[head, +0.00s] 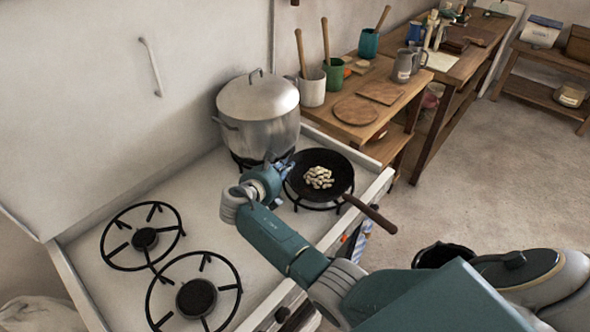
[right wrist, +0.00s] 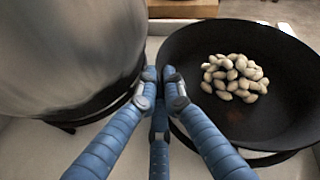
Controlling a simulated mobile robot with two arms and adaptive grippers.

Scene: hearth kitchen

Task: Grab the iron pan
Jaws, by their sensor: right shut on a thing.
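The black iron pan (head: 336,190) sits on the far right burner of the stove, with pale oval pieces (head: 319,177) in it. Its brown handle (head: 370,214) sticks out to the lower right, past the stove edge. My right gripper (head: 283,162) is at the pan's left rim, on the side away from the handle. In the right wrist view its blue fingers (right wrist: 160,75) come together at the rim of the pan (right wrist: 190,55), between it and the pot, shut on the rim. The exact contact is partly hidden by the fingers. My left gripper is out of view.
A large lidded metal pot (head: 258,115) stands close to the left of the gripper and pan. Two empty burners (head: 145,238) are at the near left. A wooden table (head: 365,128) with cups and boards stands behind the stove. Open floor (head: 470,190) lies to the right.

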